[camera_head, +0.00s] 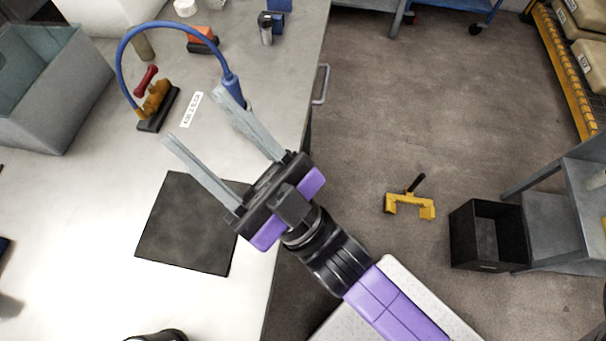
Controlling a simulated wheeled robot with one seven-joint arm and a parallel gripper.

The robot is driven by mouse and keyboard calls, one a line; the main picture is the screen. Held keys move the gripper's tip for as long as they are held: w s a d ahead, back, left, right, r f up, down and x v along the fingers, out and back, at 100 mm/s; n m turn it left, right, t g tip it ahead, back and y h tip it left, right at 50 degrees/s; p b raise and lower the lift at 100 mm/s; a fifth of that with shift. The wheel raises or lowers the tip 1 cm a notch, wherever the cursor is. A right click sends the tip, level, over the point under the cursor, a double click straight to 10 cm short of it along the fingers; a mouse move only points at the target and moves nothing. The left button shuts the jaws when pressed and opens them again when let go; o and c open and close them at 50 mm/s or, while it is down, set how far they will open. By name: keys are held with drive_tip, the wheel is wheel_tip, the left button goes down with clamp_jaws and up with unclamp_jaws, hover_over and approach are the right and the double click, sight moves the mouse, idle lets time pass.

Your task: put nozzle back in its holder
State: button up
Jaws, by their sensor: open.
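A blue hose (160,27) arches over the table from the orange-and-black fixture (155,105) with a red handle. Its right end runs down into a thicker blue nozzle (232,86).
A white label (191,110) and a dark mat (188,228) lie on the table (90,215). A grey bin (45,95) stands at left, an orange-and-black block (202,41) at the back. A yellow clamp (410,205) and black bin (488,235) are on the floor at right.

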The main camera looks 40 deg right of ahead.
drive_tip(key=s+d+f+m+g+h, duration=0.2)
drive_tip(key=s+d+f+g, duration=0.3)
drive_tip(key=s+f, duration=0.4)
drive_tip(key=s+d+f+m+g+h, duration=0.2)
drive_tip(key=s+d+f+g, duration=0.4)
drive_tip(key=f, duration=0.6)
drive_tip(key=s+h, duration=0.1)
drive_tip(key=s, duration=0.1)
drive_tip(key=shift+s+d+f+g+h, duration=0.15)
drive_tip(key=shift+s+f+g+h, duration=0.15)
drive_tip(key=shift+s+f+g, duration=0.1)
